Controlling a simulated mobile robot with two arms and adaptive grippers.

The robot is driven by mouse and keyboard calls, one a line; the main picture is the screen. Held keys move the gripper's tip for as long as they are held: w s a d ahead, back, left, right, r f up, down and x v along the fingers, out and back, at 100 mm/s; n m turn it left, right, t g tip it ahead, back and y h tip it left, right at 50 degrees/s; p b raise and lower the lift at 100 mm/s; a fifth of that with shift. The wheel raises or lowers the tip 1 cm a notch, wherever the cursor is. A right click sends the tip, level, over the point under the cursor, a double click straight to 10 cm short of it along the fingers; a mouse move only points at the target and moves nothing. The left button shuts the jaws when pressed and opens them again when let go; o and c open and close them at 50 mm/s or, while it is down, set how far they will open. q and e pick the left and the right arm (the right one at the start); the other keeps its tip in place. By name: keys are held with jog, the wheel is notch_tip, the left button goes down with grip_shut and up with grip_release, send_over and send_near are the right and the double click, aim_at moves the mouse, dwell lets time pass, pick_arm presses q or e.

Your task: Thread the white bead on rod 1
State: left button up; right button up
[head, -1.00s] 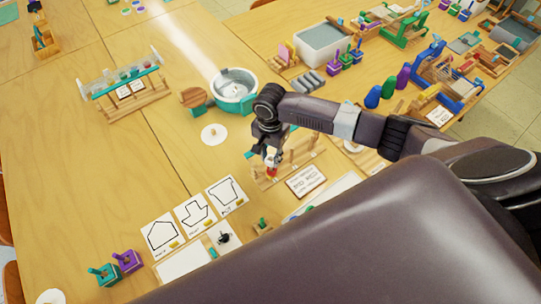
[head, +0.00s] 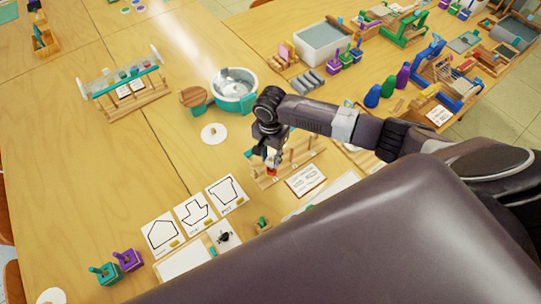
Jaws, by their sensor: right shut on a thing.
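My right gripper (head: 270,153) points down over the wooden rod rack (head: 312,153) in the middle of the table. It is shut on a small white bead (head: 271,161), which is mostly hidden by the fingers. A red bead (head: 271,171) shows just below the white one, at the left part of the rack. I cannot tell whether the white bead is around a rod or just above it. Several upright wooden rods stand along the rack to the right; no rod numbers can be read. My left gripper is not in view.
A printed card (head: 306,181) lies in front of the rack. Three outline cards (head: 193,214) lie to the front left. The table's left half is largely clear.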

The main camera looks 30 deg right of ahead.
dwell(0.3)
jog(key=o, duration=0.8)
jog(key=shift+o, duration=0.2)
notch_tip(320, 180, up, 12)
dwell(0.7)
